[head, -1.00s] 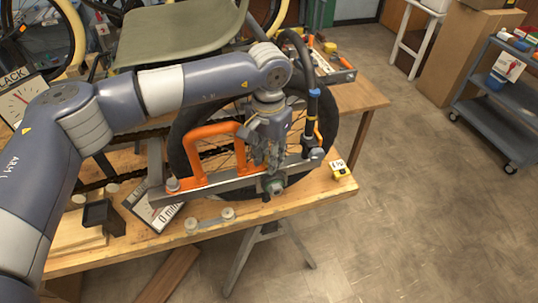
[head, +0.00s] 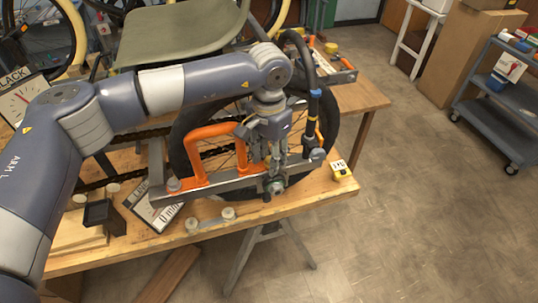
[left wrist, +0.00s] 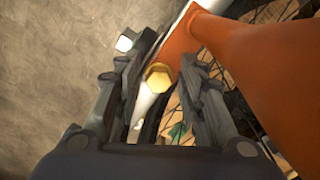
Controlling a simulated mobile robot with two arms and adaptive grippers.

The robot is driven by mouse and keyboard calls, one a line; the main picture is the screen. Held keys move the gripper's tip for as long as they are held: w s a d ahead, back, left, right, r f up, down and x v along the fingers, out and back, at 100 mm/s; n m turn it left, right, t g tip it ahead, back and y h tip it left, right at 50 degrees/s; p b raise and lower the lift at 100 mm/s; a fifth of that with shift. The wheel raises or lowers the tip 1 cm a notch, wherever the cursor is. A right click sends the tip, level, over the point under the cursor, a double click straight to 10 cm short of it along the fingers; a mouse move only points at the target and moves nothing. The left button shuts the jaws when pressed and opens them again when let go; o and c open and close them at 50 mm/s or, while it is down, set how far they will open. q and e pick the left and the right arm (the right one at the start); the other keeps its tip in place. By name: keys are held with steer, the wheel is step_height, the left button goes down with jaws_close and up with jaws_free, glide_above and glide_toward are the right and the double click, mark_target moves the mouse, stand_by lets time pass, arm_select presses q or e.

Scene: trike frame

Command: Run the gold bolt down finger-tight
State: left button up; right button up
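The gold bolt (left wrist: 158,79) shows its hex head in the left wrist view, between the two fingers of my left gripper (left wrist: 163,85). A gap shows on both sides of the head, so the fingers are open and around it without visible contact. In the head view my left gripper (head: 276,165) points down at the front end of the grey bar below the orange frame piece (head: 205,150); there the bolt is hidden behind the fingers. How deep the bolt sits cannot be told. My right gripper is not in view.
The orange piece (left wrist: 245,60) rises close beside my right-hand finger in the wrist view. A spoked wheel (head: 328,125) stands behind the gripper. Open floor lies beyond.

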arm_select(q)
steer(key=n, duration=0.6)
steer(key=shift+d, duration=0.15)
steer(key=c, duration=0.6)
steer(key=m, duration=0.5)
steer(key=shift+m, duration=0.4)
steer(key=o, duration=0.9)
step_height(320, 180, up, 12)
steer(key=shift+f, duration=0.1)
